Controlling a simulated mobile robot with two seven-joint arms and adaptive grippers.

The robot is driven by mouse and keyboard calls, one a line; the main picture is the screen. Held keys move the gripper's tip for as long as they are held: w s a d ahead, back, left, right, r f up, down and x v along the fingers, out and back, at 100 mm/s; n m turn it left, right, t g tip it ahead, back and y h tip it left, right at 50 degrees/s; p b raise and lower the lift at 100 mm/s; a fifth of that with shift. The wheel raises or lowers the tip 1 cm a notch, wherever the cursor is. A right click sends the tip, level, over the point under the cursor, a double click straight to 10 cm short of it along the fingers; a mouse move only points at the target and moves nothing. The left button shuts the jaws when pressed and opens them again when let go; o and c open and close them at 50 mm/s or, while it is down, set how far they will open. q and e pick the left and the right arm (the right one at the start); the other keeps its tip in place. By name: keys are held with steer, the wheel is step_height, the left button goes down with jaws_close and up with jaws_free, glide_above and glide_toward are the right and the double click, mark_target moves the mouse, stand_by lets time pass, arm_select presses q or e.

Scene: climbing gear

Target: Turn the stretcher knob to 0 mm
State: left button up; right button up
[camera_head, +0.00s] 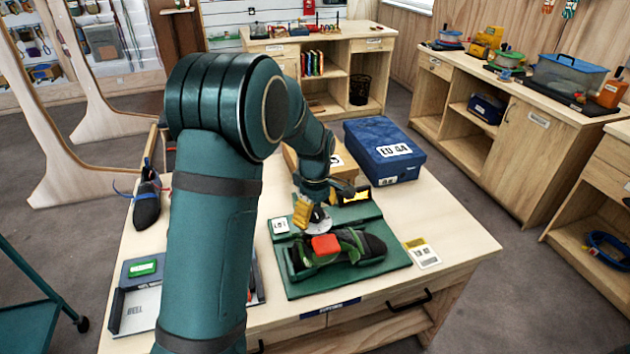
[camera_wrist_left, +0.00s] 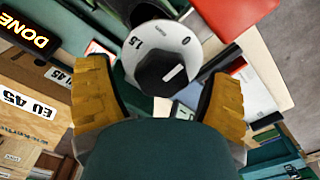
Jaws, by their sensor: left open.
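The stretcher (camera_head: 335,250) is a green stand on the table holding a dark shoe (camera_head: 372,245) with a red block (camera_head: 326,244) on top. Its white dial (camera_head: 320,224) lies under my left gripper (camera_head: 312,205). My right gripper is not in view.
A blue shoe box (camera_head: 383,150) and a cardboard box (camera_head: 325,160) stand behind the stretcher. A small "DONE" sign (camera_wrist_left: 25,32) stands close by. A printed card (camera_head: 422,252) lies to the right. A dark shoe (camera_head: 146,203) is at the table's left.

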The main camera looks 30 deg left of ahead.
mark_target(315, 213)
arm_select(q)
steer(key=m+b, duration=0.6)
steer(key=shift+f+m, duration=0.3)
steer(key=shift+m, duration=0.1)
step_height(315, 213, up, 14)
steer(key=p, duration=0.3)
steer(key=shift+r+p, duration=0.15)
steer(key=shift+p, duration=0.25)
steer(key=shift+s, duration=0.1)
